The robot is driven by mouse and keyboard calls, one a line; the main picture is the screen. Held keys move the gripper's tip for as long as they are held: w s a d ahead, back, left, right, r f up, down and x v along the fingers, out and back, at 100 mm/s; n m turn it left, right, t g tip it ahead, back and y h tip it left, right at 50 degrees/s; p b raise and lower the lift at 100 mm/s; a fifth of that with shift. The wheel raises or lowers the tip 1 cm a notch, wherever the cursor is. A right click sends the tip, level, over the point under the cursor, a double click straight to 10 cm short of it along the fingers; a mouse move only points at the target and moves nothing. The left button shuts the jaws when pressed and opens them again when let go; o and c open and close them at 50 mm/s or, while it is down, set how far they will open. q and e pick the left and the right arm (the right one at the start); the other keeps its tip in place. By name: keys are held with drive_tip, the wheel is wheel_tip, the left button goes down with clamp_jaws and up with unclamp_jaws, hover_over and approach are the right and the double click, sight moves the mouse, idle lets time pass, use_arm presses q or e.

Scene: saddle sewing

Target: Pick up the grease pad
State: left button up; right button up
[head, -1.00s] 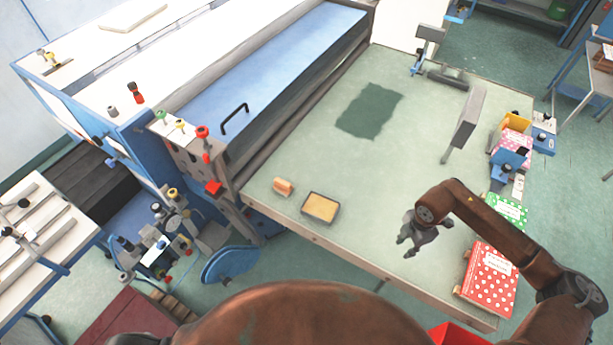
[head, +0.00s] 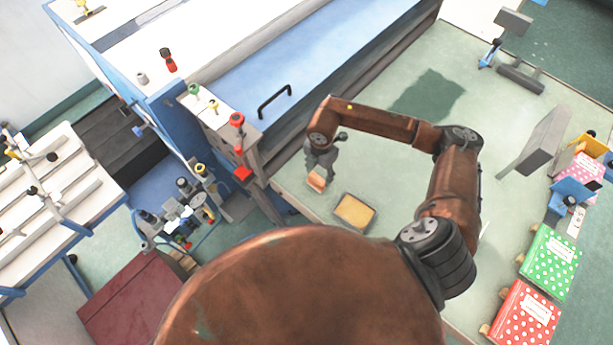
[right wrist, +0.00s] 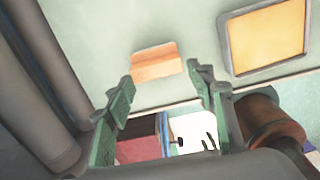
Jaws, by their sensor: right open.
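A small tan-orange block with a ridge, which looks like the grease pad (head: 316,181), sits on the pale green table near its front left edge. It also shows in the right wrist view (right wrist: 156,63), just beyond the fingertips and roughly between their lines. My right gripper (head: 320,163) is over the pad in the head view and hides part of it. In the right wrist view its green-padded fingers (right wrist: 163,85) are spread wide with nothing between them. My left gripper is in neither current view.
A shallow dark-rimmed tray with a yellow filling (head: 354,211) lies just right of the pad. The blue and white machine (head: 300,65) stands along the table's left side. Red (head: 522,315) and green (head: 548,262) dotted books lie at the right. Mid-table is largely clear.

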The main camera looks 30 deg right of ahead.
sight(318, 178)
drive_tip(key=shift+o, duration=0.8)
drive_tip(key=shift+f, duration=0.5)
drive_tip(key=shift+o, duration=0.7)
drive_tip(key=shift+f+p, duration=0.3)
drive_tip(key=shift+f, duration=0.05)
drive_tip(key=shift+o, duration=1.1)
drive_tip(key=f, duration=0.1)
drive_tip(key=f+p, duration=0.1)
drive_tip(key=f, duration=0.1)
drive_tip(key=f+p, duration=0.1)
drive_tip(key=shift+w+a+f, duration=0.1)
drive_tip(key=shift+w+f, duration=0.1)
drive_tip(key=shift+w, duration=0.15)
drive_tip(key=shift+f, duration=0.3)
drive_tip(key=shift+c, duration=0.2)
drive_tip(key=c, duration=0.3)
use_arm(q)
drive_tip(key=shift+s+a+r, duration=0.1)
drive_tip(key=shift+s+r, duration=0.35)
drive_tip(key=shift+r, duration=0.25)
drive_tip(key=shift+s+r, duration=0.45)
drive_tip(key=shift+r, duration=0.2)
use_arm(e)
drive_tip(key=c, duration=0.9)
